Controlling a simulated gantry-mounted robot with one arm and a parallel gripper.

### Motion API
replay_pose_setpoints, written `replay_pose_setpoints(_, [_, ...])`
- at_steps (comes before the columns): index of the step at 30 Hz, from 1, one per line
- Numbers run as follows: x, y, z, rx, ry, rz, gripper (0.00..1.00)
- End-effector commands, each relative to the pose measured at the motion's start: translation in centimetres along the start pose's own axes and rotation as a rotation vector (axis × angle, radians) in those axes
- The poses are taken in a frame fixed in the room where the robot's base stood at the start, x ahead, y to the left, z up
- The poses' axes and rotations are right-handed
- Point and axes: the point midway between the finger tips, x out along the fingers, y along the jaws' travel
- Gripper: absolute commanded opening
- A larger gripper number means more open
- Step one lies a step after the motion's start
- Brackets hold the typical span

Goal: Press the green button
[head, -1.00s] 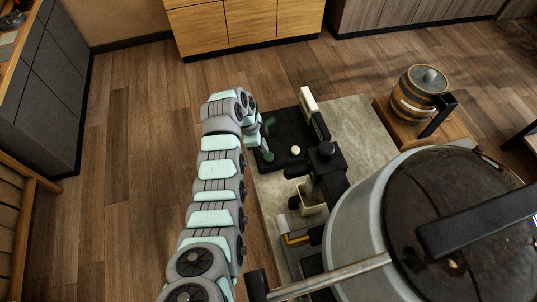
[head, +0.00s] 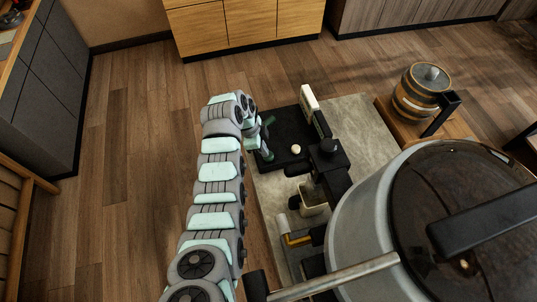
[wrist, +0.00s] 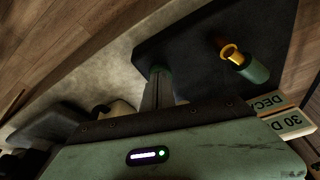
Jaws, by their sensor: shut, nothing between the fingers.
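A black panel (head: 287,130) lies on a grey stone counter. A green cylinder with a gold ring (wrist: 248,65), seemingly the green button, stands on it in the wrist view. In the head view a small green piece (head: 268,121) beside my wrist seems to be the same thing. My gripper (wrist: 157,78) is shut and empty. Its fingertips are over the panel's near-left corner, apart from the green cylinder, which is to their right in the wrist view. In the head view my gripper (head: 267,153) is partly covered by my arm. Fingertip height is hard to tell.
A cream knob (head: 296,149) is on the panel. A pale sign (head: 309,98) stands at its far edge; its lettering shows in the wrist view (wrist: 285,112). A black fixture (head: 328,160) and a cream container (head: 313,197) are nearer. A large lidded vessel (head: 355,240) fills the right.

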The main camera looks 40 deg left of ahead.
Motion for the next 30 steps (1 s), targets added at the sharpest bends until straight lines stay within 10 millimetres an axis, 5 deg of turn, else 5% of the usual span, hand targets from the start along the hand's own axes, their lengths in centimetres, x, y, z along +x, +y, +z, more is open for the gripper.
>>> replay_pose_setpoints(16, [0.2, 0.0, 0.0, 0.0, 0.0, -0.001, 0.0])
replay_pose_setpoints(30, [-4.0, 0.0, -1.3, 0.001, 0.001, 0.0, 0.0])
